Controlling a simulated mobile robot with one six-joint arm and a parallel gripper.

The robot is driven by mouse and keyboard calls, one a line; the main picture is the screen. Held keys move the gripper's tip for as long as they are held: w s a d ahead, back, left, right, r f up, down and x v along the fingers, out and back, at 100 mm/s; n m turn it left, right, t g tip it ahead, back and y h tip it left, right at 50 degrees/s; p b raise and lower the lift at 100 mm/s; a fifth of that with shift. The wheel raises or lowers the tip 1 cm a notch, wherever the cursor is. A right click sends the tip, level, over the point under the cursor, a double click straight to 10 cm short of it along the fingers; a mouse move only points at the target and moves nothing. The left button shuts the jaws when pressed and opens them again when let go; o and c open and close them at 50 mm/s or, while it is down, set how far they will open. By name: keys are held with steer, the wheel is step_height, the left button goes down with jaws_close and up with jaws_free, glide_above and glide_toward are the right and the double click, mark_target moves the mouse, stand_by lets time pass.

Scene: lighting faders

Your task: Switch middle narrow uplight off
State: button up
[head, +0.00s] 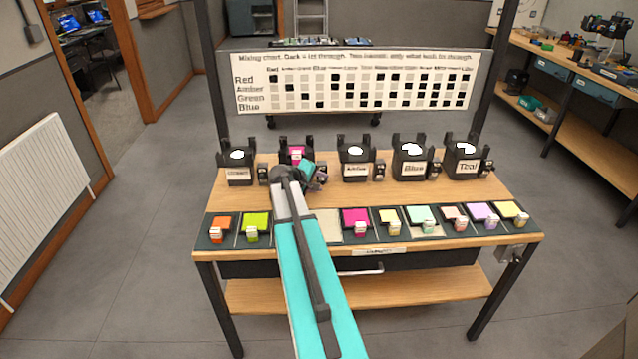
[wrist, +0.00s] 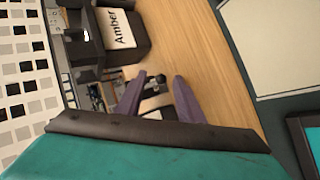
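Several black uplights stand in a row along the back of the table. The centre one, labelled Amber (head: 357,162), glows white on top and has a small black switch box (head: 380,169) on its right. Its label also shows in the wrist view (wrist: 117,27). Left of it is an uplight with a magenta top (head: 297,154), partly hidden by my arm. My gripper (head: 318,182) is between these two. In the wrist view its purple fingers (wrist: 157,95) are apart, with a small dark knob and pale part (wrist: 155,90) visible between them. Contact is unclear.
The Blue (head: 412,160) and Teal (head: 465,160) uplights stand to the right, another (head: 238,165) at far left. Coloured gels (head: 355,222) lie in trays along the front edge. A mixing chart (head: 365,82) stands behind. Bare wood (head: 400,193) lies between rows.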

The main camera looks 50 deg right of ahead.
steer(key=b+v, duration=0.1)
steer(key=v, duration=1.3)
steer(key=shift+b, duration=0.35)
